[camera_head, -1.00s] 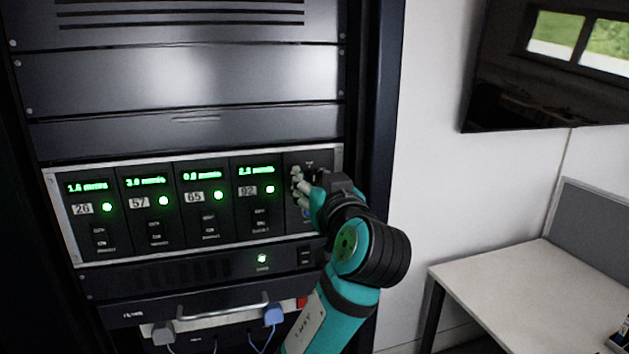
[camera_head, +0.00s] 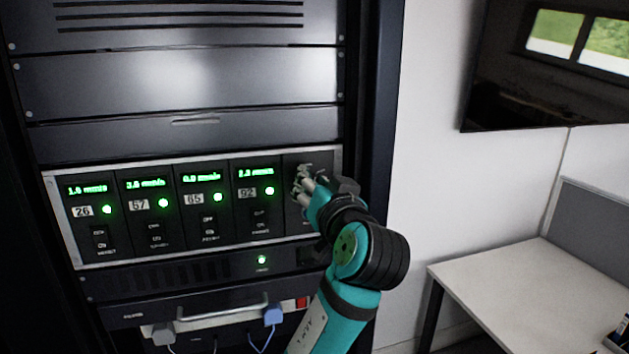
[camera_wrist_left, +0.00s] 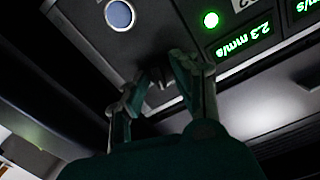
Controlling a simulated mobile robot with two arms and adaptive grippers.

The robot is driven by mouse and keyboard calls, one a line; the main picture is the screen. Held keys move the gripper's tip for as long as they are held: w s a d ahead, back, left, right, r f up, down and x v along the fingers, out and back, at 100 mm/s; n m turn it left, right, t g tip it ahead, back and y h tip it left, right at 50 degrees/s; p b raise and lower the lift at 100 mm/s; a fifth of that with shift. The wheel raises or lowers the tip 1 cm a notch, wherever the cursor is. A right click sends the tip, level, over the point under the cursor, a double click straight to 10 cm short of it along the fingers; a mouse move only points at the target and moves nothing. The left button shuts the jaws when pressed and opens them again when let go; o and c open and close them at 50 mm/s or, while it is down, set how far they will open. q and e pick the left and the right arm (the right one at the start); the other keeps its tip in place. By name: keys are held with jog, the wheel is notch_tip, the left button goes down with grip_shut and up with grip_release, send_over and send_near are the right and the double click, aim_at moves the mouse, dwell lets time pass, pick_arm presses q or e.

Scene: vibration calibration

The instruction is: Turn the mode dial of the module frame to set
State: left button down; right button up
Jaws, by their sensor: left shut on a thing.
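The module frame (camera_head: 55,214) is a silver-edged panel in the rack with several dark modules, green readouts and lit green lamps. Its right-end section (camera_head: 292,159) is partly hidden behind my left gripper (camera_head: 303,182). In the left wrist view, the fingers of my left gripper (camera_wrist_left: 158,80) are closed around the small dark mode dial (camera_wrist_left: 154,94) on the panel face. The dial's pointer and markings are hidden or too dark to read. A round blue-grey button (camera_wrist_left: 119,15) and a green readout (camera_wrist_left: 243,42) are beside it. My right gripper is not in view.
Below the frame are a dark unit with a green lamp (camera_head: 262,259) and a silver handle (camera_head: 222,316) with a blue connector (camera_head: 273,315). A white desk (camera_head: 520,290) stands to the right, under a wall screen (camera_head: 530,85).

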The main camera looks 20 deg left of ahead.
pick_arm(q)
jog(key=shift+m+p, duration=1.85)
jog(key=shift+m, duration=2.35)
jog(key=c, duration=1)
grip_release()
jog(key=shift+w, duration=0.15)
jog(key=shift+c, duration=0.2)
jog(key=shift+f, duration=0.1)
